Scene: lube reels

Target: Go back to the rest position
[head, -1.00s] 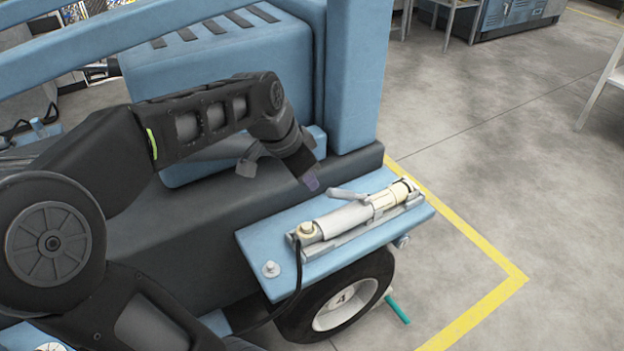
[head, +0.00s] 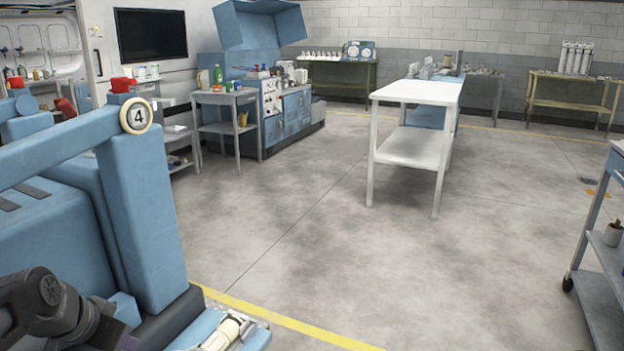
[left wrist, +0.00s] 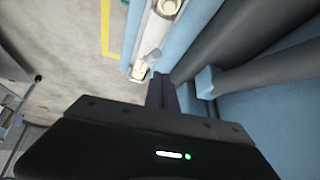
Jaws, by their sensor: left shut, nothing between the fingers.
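My left gripper (head: 127,341) hangs at the bottom left of the head view, by the blue machine (head: 140,205). In the left wrist view its dark fingers (left wrist: 162,93) are together and empty. A pale cylindrical tool (head: 226,334) lies on the machine's blue side shelf (head: 192,333), cut off by the lower edge. In the left wrist view the tool (left wrist: 150,62) runs up from just beyond the fingertips. Whether they touch it cannot be told, but they do not hold it. My right gripper is not in view.
A white table (head: 420,92) stands mid-floor. A grey cart (head: 600,270) stands at the right edge. The grey floor (head: 330,260) between is clear, with a yellow line (head: 280,320).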

